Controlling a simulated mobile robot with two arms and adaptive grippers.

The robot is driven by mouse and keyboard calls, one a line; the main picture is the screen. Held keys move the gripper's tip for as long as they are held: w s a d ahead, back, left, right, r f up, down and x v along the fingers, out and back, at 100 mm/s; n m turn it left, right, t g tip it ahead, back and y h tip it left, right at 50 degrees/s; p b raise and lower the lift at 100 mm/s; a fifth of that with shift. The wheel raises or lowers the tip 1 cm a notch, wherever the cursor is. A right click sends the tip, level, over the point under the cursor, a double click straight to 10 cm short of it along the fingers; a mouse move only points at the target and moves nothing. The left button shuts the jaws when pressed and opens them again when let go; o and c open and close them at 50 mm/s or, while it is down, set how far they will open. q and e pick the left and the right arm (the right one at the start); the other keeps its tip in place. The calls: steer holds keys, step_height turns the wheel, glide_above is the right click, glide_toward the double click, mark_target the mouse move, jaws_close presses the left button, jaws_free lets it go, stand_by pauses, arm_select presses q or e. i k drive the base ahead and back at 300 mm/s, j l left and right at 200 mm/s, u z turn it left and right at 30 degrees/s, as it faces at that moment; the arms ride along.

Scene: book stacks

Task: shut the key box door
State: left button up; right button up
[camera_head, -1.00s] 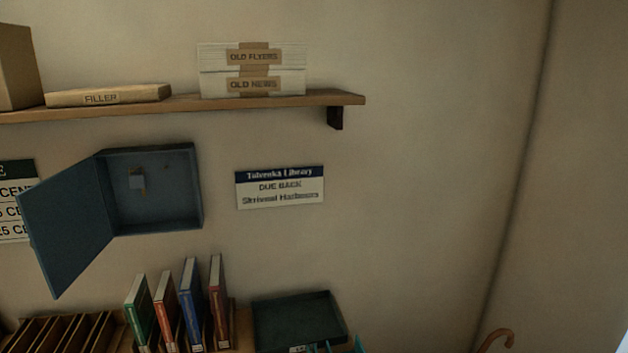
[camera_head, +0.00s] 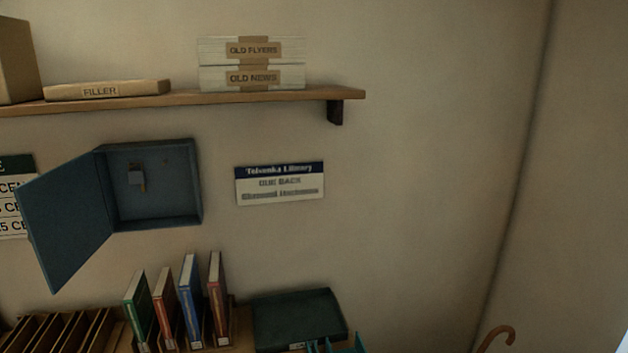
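The blue key box (camera_head: 182,205) is fixed to the wall at left, below the shelf. Its door (camera_head: 66,218) stands wide open, swung out to the left from the box's left edge. Inside the box, a small grey tag with a brownish piece (camera_head: 137,178) hangs on the back panel. Neither of my grippers shows in the head view.
A wooden shelf (camera_head: 190,101) with paper bundles (camera_head: 252,64) and a filler box (camera_head: 108,90) runs above the key box. Several upright books (camera_head: 190,300) and a dark green tray (camera_head: 298,315) stand below. The wall at right is bare, with a cane handle (camera_head: 496,335) low down.

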mark_target(61, 209)
steer(key=j, duration=0.5)
steer(key=j+z, duration=0.15)
steer(key=j, duration=0.3)
steer(key=k+j, duration=0.1)
steer(key=j, duration=0.35)
steer(key=j+z, duration=0.1)
steer(key=j, duration=0.4)
steer(key=k+j+z, duration=0.1)
steer(key=j, duration=0.35)
steer(key=k+j, duration=0.15)
steer(key=j, duration=0.3)
steer(key=j+z, duration=0.15)
steer(key=j, duration=0.3)
steer(key=k+j, duration=0.2)
steer(key=j, duration=0.25)
